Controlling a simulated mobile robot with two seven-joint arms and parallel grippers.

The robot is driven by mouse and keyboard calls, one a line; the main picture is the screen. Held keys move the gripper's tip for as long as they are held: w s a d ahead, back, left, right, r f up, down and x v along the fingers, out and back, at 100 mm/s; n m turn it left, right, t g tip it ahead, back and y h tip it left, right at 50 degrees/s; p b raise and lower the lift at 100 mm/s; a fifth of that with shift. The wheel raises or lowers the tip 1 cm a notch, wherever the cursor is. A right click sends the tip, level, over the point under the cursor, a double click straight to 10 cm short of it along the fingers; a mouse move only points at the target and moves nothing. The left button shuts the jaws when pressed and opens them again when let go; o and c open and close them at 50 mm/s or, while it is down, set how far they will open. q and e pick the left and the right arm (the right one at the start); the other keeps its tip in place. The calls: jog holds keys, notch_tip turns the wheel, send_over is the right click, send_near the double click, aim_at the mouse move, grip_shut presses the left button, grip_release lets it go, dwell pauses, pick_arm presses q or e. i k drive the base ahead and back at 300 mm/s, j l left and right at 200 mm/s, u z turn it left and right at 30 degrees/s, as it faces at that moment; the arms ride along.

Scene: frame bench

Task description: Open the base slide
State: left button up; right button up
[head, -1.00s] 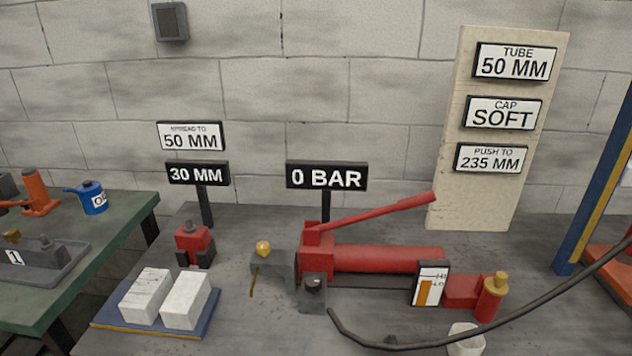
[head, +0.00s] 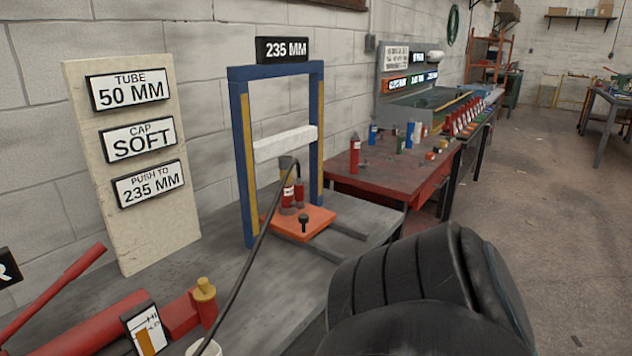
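An orange base plate (head: 292,222) sits at the foot of a blue upright frame (head: 240,150) on the grey bench. A black knob (head: 304,222) stands on the plate's front part. Grey rails (head: 345,229) show beside the plate and extend to its right. A red cylinder (head: 287,193) stands on the plate with a black hose (head: 262,232) running to it. A white crossbar (head: 285,143) spans the frame above. A large black ribbed shape at the lower right looks like my arm. Neither gripper's fingers are in view.
The red hand pump (head: 110,325) and its gauge card (head: 147,330) are at the lower left. A sign board (head: 135,165) stands behind. The hose crosses the bench in front of the frame. A red table (head: 385,168) with bottles is beyond.

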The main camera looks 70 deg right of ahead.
aim_at(297, 210)
jog(key=z, duration=1.65)
jog(key=l+u, duration=0.1)
jog(key=u, duration=0.5)
jog(key=l+u, duration=0.35)
jog(key=k+l+u, duration=0.15)
jog(key=l+u, duration=0.2)
jog(key=k+l, duration=0.1)
jog(key=l, duration=0.2)
jog(key=k+l+u, duration=0.15)
jog(key=l, duration=0.5)
